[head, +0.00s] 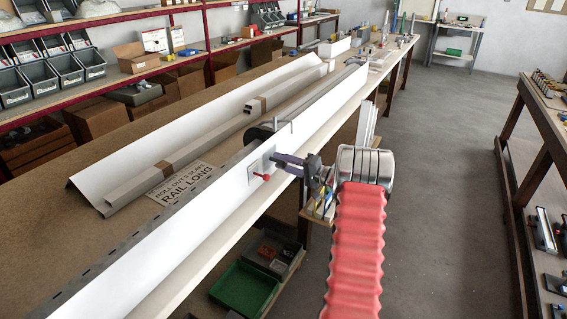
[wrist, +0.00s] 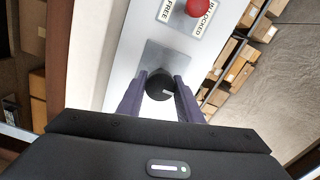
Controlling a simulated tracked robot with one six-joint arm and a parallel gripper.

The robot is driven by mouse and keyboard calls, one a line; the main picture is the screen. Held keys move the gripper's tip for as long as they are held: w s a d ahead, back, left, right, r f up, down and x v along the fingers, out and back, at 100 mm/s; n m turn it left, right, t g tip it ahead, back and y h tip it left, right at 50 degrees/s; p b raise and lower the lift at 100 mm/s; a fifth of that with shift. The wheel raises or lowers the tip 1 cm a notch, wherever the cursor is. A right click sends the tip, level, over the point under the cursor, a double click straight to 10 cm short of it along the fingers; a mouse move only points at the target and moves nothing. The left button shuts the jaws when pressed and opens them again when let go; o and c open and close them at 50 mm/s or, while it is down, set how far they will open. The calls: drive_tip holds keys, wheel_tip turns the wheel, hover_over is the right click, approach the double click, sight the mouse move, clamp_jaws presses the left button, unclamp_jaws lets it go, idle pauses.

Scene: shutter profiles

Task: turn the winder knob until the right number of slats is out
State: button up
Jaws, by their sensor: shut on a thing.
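The black winder knob (wrist: 160,84) sits on a grey square plate on the white housing in the wrist view. My gripper (head: 277,161) reaches the front face of the long white housing (head: 190,232) in the head view. Its two purple fingers are shut on the knob, one on each side. The red knob also shows in the head view (head: 266,177). I cannot count slats that are out.
A card (head: 180,183) on the bench reads roughly "ROLL OUT 6 SLATS, RAIL LONG"; the digit is small. Long grey profiles (head: 190,150) lie behind the housing. A green crate (head: 243,288) is below the bench. The floor at right is clear up to another bench.

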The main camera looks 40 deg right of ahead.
drive_tip(key=shift+s+f, duration=0.1)
drive_tip(key=shift+f, duration=0.3)
drive_tip(key=o, duration=0.8)
drive_tip(key=shift+c, duration=0.2)
drive_tip(key=shift+o, duration=1.3)
drive_tip(key=shift+r, duration=0.2)
drive_tip(key=v, duration=1.3)
drive_tip(key=shift+s, duration=0.3)
